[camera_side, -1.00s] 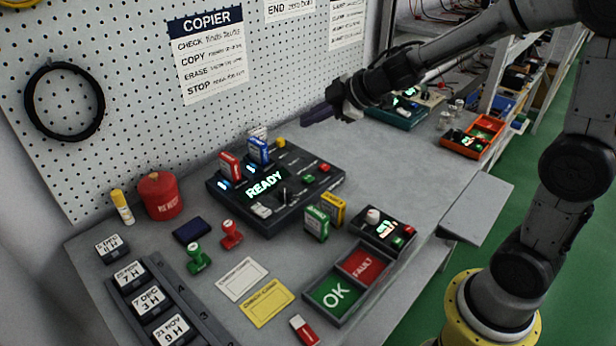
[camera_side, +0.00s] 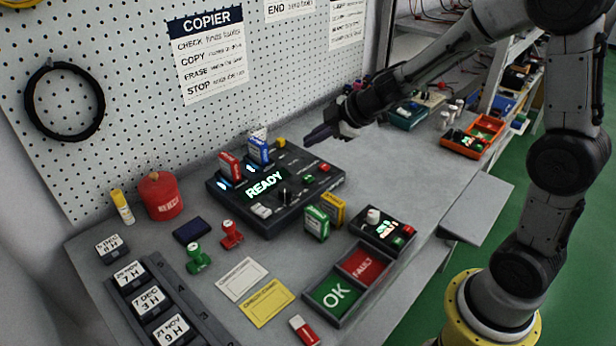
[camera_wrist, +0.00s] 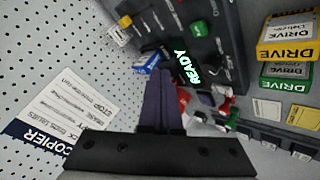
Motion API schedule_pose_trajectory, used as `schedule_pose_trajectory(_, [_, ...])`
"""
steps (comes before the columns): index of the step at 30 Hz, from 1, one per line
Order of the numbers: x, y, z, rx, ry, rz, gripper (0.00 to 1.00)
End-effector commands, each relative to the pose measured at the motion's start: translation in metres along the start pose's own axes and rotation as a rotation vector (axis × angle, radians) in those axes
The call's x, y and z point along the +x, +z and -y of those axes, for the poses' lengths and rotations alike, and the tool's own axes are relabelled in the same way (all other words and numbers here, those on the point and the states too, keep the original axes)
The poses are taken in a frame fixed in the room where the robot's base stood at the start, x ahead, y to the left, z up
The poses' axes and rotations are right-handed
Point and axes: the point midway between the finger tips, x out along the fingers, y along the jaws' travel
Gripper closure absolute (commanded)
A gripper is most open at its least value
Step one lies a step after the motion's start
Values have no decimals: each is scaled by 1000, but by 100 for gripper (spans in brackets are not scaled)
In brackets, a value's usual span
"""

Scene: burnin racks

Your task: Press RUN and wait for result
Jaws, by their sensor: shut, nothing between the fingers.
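The dark copier console (camera_side: 238,203) stands on the bench with a lit READY display (camera_side: 264,186). It carries a green button (camera_side: 309,178) and a red button (camera_side: 324,167) at its right; I cannot read a RUN label on either. A red drive (camera_side: 229,166) and a blue drive (camera_side: 258,151) stand upright in its back slots. My gripper (camera_side: 308,141) is shut and empty, above and behind the console's right part, apart from it. In the wrist view my shut fingers (camera_wrist: 160,78) point toward the console, and the green button (camera_wrist: 199,28) shows beyond them.
OK (camera_side: 334,295) and FAULT (camera_side: 363,266) trays lie in front.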

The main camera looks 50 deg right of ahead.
Motion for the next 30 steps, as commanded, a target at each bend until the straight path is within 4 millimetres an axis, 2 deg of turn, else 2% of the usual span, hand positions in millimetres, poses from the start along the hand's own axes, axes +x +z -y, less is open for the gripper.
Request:
schedule_pose_trajectory(18, [43, 31, 32, 1, -2, 0, 100])
schedule_pose_trajectory(30, [50, 36, 36, 0, 1, 1, 100])
